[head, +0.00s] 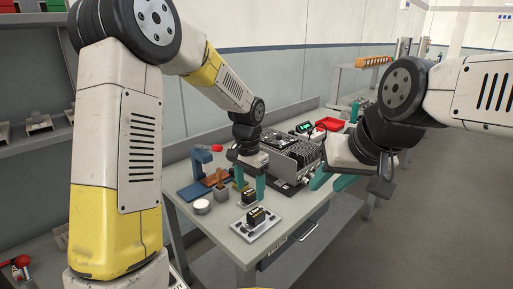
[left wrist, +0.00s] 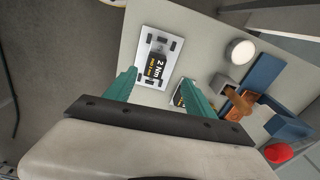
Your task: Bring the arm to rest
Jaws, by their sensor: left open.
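My left gripper (head: 250,182) hangs over the workbench with its two teal fingers pointing down. In the left wrist view its fingers (left wrist: 160,82) are apart, with nothing held between them. A black block marked "2 Nm" sits on a light plate (head: 255,230), which also shows beyond the fingers in the left wrist view (left wrist: 148,73). A second black block (head: 249,196) stands behind it, near the fingers, and is partly hidden by the right-hand finger in the left wrist view. My right gripper (head: 333,180) is at the bench's right side, its teal fingers apart and empty.
A round white disc (head: 202,207), a small grey box (head: 221,193) and a blue stand (head: 200,170) are left of my left gripper. The bench's front corner (head: 243,257) is bare.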

